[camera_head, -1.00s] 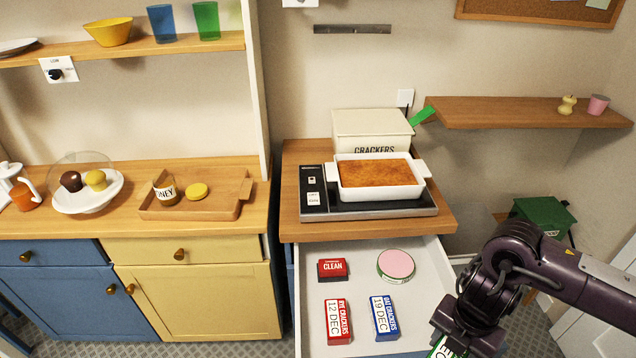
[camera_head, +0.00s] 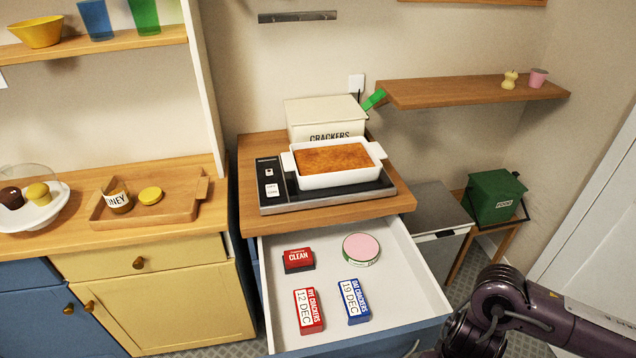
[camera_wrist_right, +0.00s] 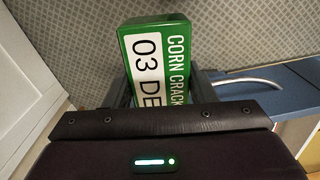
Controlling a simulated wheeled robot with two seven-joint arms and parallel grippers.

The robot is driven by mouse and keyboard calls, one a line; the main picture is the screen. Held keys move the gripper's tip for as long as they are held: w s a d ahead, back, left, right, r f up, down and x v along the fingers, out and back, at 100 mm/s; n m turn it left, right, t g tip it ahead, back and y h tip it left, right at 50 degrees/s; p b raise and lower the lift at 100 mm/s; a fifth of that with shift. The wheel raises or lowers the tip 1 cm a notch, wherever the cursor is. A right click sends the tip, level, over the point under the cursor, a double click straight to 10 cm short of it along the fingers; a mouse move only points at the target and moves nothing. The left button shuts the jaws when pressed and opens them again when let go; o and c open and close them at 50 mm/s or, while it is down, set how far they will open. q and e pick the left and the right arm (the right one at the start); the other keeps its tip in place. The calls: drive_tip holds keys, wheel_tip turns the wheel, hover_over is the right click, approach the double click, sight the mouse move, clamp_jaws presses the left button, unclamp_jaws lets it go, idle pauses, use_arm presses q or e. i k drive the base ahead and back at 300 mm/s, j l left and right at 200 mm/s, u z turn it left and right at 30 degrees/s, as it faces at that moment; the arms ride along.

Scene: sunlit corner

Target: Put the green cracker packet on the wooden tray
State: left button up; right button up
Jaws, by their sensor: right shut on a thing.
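The green cracker packet (camera_wrist_right: 157,62), marked "CORN CRACK" and "03 DE", shows in the right wrist view, and its lower end is hidden behind my gripper body. My right gripper (camera_wrist_right: 165,92) is shut on it, with a dark finger on each side. In the head view only my right arm shows at the bottom right; the held packet is out of frame. My left gripper is not in view.
A vertical panel (camera_head: 203,80) rises between the counters.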

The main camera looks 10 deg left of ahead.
sight(180, 192)
drive_tip(key=z, duration=1.4)
drive_tip(key=k+j+z, duration=0.2)
drive_tip(key=z, duration=0.25)
drive_tip(key=k+z, duration=0.25)
drive_tip(key=z, duration=0.15)
drive_tip(key=k+z, duration=0.3)
drive_tip(key=z, duration=0.15)
drive_tip(key=k+j+z, duration=0.15)
drive_tip(key=z, duration=0.25)
drive_tip(key=k+z, duration=0.4)
drive_tip(key=k+j+z, duration=0.1)
drive_tip(key=z, duration=0.3)
drive_tip(key=k+l+z, duration=0.15)
drive_tip(key=k+z, duration=0.25)
drive_tip(key=k+j+u, duration=0.1)
drive_tip(key=k+u, duration=0.3)
drive_tip(key=k+j+u, duration=0.25)
drive_tip(key=u, duration=2.4)
